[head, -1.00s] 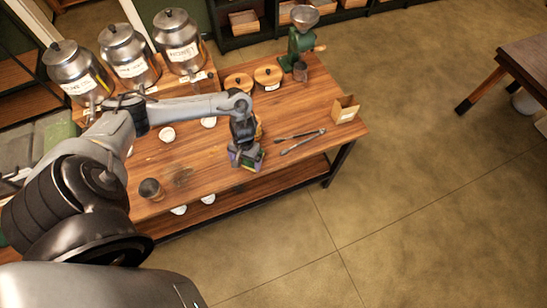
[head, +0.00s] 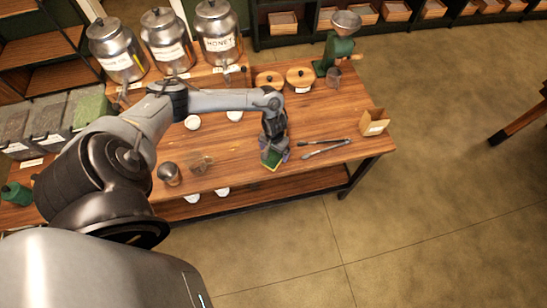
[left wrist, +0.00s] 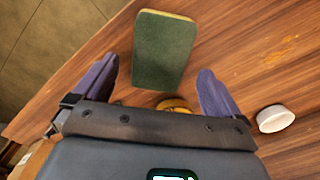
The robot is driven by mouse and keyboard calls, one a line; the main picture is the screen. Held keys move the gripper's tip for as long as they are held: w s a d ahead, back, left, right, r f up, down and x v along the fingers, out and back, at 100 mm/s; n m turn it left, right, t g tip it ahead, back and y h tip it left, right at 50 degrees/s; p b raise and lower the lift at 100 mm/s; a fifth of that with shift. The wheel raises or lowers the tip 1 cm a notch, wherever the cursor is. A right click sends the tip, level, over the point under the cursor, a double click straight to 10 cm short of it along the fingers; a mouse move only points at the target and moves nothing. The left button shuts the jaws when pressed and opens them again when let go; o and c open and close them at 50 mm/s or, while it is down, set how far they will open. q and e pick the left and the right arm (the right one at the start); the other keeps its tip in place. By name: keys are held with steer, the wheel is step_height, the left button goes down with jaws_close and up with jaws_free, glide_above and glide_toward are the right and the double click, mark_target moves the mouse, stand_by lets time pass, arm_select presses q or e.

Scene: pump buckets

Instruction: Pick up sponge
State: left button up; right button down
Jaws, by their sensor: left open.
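The sponge (head: 271,161) has a dark green face and a yellow edge. It lies on the wooden table near the front edge. My left gripper (head: 277,150) is just above and beside it. In the left wrist view the sponge (left wrist: 162,50) lies flat past the fingertips, roughly centred between them. The two purple fingers of my left gripper (left wrist: 155,72) are spread wide with nothing held. My right gripper is not in view.
Metal tongs (head: 325,148) lie right of the sponge. A small box (head: 374,122) stands at the table's right end. A white dish (left wrist: 275,118) is right of the fingers.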

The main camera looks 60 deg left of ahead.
mark_target(274, 155)
arm_select(q)
steer(key=shift+f, duration=1.55)
steer(key=c, duration=1.2)
steer(key=shift+r, duration=0.1)
steer(key=shift+r, duration=0.5)
steer(key=r, duration=0.1)
steer(key=d+r, duration=0.1)
steer(key=r, duration=0.1)
steer(key=shift+w+r, duration=0.2)
steer(key=shift+r, duration=0.05)
steer(key=w+d+r+p, duration=0.1)
steer(key=d+r, duration=0.2)
steer(key=d, duration=0.2)
steer(key=w+d+r+p, duration=0.1)
steer(key=w+d+r, duration=0.1)
steer(key=d, duration=0.3)
steer(key=shift+w+r, duration=0.3)
steer(key=shift+r, duration=0.4)
